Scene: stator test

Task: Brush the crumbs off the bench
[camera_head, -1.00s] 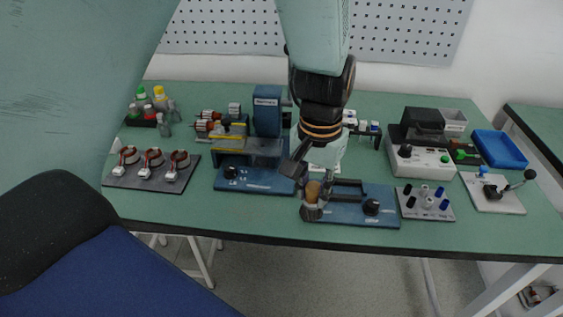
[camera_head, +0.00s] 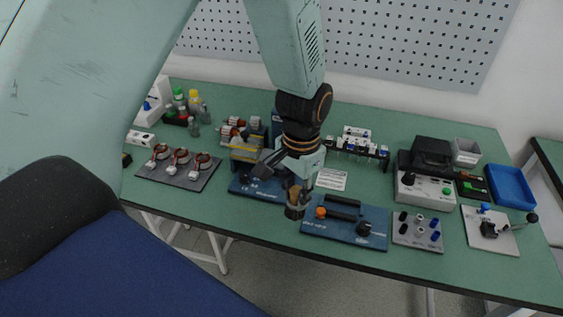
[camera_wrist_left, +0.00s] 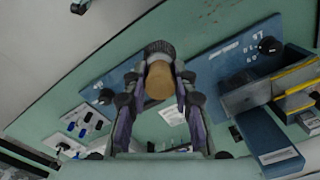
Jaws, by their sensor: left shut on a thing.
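My left gripper (camera_head: 293,187) reaches down over the front part of the green bench (camera_head: 205,208). It is shut on a brush (camera_head: 295,208) with a tan wooden handle and a dark round bristle end. In the left wrist view the brush handle (camera_wrist_left: 159,82) sits upright between the two fingers, with dark bristles behind it. The brush is near the front edge, in the gap between two blue boards. I cannot tell whether the bristles touch the bench. My right gripper is not in view.
The right blue board (camera_head: 345,232) and left blue board (camera_head: 250,186) flank the brush. A dark plate with coils (camera_head: 190,180) lies left. A grey socket plate (camera_head: 417,232), a white instrument (camera_head: 425,192) and a blue tray (camera_head: 511,187) stand right. A chair (camera_head: 130,250) is front left.

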